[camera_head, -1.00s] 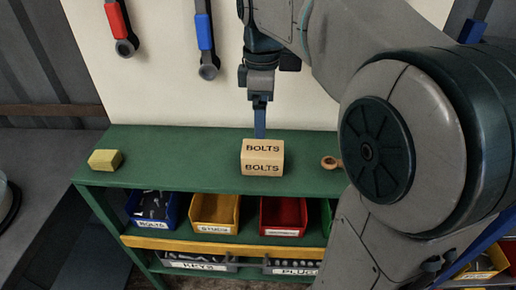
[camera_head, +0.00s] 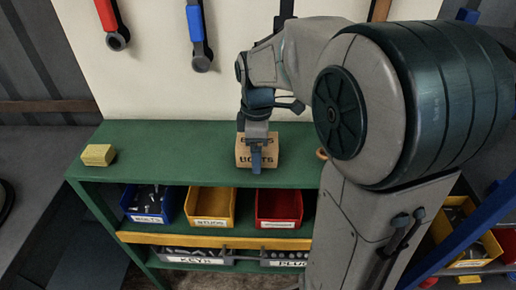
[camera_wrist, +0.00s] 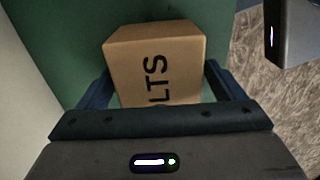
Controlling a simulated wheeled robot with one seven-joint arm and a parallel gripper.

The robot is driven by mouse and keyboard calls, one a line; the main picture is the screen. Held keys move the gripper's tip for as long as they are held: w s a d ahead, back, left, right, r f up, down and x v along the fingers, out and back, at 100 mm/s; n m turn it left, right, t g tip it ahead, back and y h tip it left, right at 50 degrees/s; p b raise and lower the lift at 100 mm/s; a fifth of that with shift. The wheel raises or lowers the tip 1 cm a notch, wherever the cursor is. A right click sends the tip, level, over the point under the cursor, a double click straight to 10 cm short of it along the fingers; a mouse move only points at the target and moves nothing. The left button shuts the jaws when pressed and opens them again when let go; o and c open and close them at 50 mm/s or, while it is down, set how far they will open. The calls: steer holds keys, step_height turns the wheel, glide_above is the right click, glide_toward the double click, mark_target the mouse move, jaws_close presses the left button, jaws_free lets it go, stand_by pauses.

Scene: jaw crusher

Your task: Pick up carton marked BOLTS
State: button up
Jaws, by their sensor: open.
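The carton marked BOLTS (camera_head: 243,154) is a small tan box on the green bench top. My gripper (camera_head: 256,160) is over it in the head view and hides part of its lettering. In the wrist view the carton (camera_wrist: 155,62) fills the middle, with "LTS" readable on its face. The blue fingers of my gripper (camera_wrist: 157,90) are open, one on each side of the carton. I cannot tell whether either finger touches it.
The green bench (camera_head: 190,150) is clear left of the carton up to a yellow block (camera_head: 98,155). Below are a blue bin (camera_head: 147,203), a yellow bin (camera_head: 209,206) and a red bin (camera_head: 279,207). Wrenches (camera_head: 198,35) hang on the wall behind.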

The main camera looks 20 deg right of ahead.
steer(key=shift+f, duration=0.15)
steer(key=shift+c, duration=0.3)
steer(key=c, duration=1.4)
